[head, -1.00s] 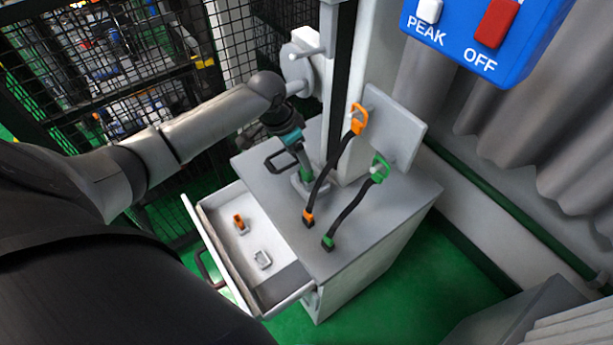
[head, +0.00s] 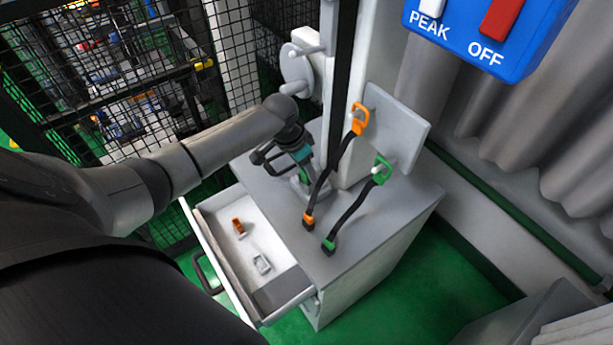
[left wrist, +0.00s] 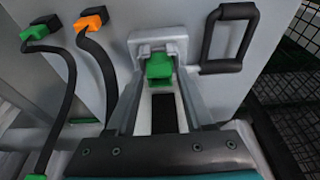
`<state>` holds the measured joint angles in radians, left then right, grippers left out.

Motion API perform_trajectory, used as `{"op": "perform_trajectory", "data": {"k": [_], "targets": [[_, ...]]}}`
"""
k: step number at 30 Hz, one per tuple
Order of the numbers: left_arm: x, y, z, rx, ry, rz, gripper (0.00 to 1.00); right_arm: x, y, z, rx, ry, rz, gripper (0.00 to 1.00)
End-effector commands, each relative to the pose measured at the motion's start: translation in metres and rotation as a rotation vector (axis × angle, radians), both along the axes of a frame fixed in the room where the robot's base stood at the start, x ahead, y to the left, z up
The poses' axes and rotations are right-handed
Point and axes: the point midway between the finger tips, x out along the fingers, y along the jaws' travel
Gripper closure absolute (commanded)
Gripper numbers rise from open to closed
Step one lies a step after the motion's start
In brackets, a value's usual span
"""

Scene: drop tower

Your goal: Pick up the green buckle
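A green buckle piece (left wrist: 159,67) sits in a light grey bracket (left wrist: 158,45) in the left wrist view. In the head view it is a small green patch (head: 304,174) low by the column on the cabinet top. My left gripper (head: 301,167) is above it, pointing down. In the left wrist view its two grey fingers (left wrist: 160,80) stand apart, one on each side of the green piece. I see no clear grip on it. A second green buckle (head: 328,246) ends a black strap on the cabinet top. My right gripper is not in view.
An orange buckle (head: 308,220) ends another strap beside the green one. An open drawer (head: 272,298) holds an orange and a grey piece. A grey panel (head: 404,128) stands behind the straps. A black handle (left wrist: 208,40) shows in the left wrist view.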

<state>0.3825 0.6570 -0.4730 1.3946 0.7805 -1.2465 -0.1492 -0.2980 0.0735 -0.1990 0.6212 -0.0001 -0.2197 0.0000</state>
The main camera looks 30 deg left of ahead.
Motion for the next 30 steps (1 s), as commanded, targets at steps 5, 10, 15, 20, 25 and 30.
{"op": "perform_trajectory", "data": {"k": [5, 10, 15, 20, 25, 30], "targets": [[0.0, 0.0, 0.0, 0.0, 0.001, 0.0, 0.69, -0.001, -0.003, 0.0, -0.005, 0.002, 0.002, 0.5], [0.0, 0.0, 0.0, 0.0, 0.001, 0.0, 0.88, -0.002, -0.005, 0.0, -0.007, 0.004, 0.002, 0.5], [0.0, 0.0, 0.0, 0.0, 0.001, 0.0, 1.0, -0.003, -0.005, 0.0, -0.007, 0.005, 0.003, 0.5], [0.0, 0.0, 0.0, 0.0, 0.001, 0.0, 1.0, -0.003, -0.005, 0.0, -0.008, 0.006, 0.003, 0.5], [0.0, 0.0, 0.001, 0.0, 0.001, 0.0, 1.0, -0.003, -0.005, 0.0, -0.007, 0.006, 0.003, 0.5], [0.0, 0.0, 0.011, 0.001, 0.0, -0.001, 1.0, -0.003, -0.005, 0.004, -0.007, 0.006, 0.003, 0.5]]}}
